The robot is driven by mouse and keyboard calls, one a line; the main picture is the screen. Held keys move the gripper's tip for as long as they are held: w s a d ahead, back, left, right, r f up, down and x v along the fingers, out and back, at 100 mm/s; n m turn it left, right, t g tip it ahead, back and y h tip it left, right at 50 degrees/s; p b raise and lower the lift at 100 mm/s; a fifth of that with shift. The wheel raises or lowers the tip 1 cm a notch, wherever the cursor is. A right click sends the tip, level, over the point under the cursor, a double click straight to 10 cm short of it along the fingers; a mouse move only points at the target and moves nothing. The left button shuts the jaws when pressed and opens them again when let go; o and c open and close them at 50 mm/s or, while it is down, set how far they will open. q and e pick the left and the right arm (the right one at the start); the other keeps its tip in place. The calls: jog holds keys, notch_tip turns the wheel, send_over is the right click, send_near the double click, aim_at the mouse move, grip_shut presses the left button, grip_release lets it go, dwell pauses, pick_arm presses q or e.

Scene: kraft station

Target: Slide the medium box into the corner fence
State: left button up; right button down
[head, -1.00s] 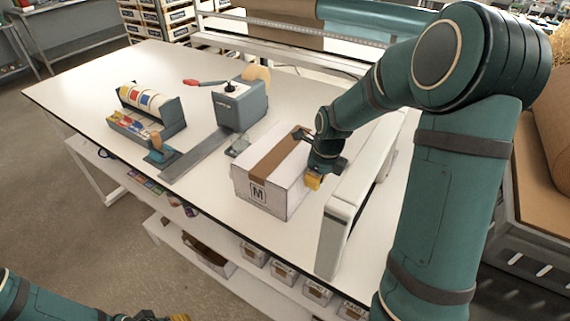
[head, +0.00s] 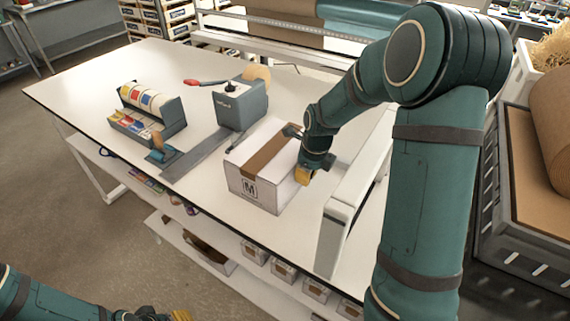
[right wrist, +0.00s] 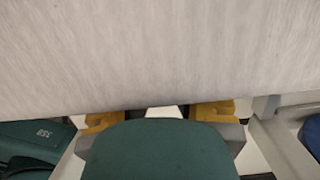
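The medium box (head: 262,190), white with a brown tape strip and a letter M, stands upright on the white table. Its side fills the top of the right wrist view (right wrist: 160,50). My right gripper (head: 304,172) is at the box's right side; its yellow finger pads are spread apart in the right wrist view (right wrist: 160,112), with nothing between them. Contact looks likely but is hard to confirm. A long grey strip (head: 190,160) lies left of the box, possibly part of the corner fence; I cannot tell. My left gripper (head: 155,316) is cut off at the bottom edge.
A grey tape dispenser (head: 240,106) stands behind the strip. A label dispenser (head: 148,112) stands at the left. A long white raised bar (head: 340,215) runs right of the box. The front left of the table is clear.

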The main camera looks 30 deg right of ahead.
jog(key=shift+w+a, duration=0.25)
jog(key=shift+w, duration=0.3)
jog(key=shift+w+a+p, duration=0.1)
jog(key=shift+w+p, duration=0.1)
jog(key=shift+p, duration=0.15)
jog(key=shift+s, duration=0.2)
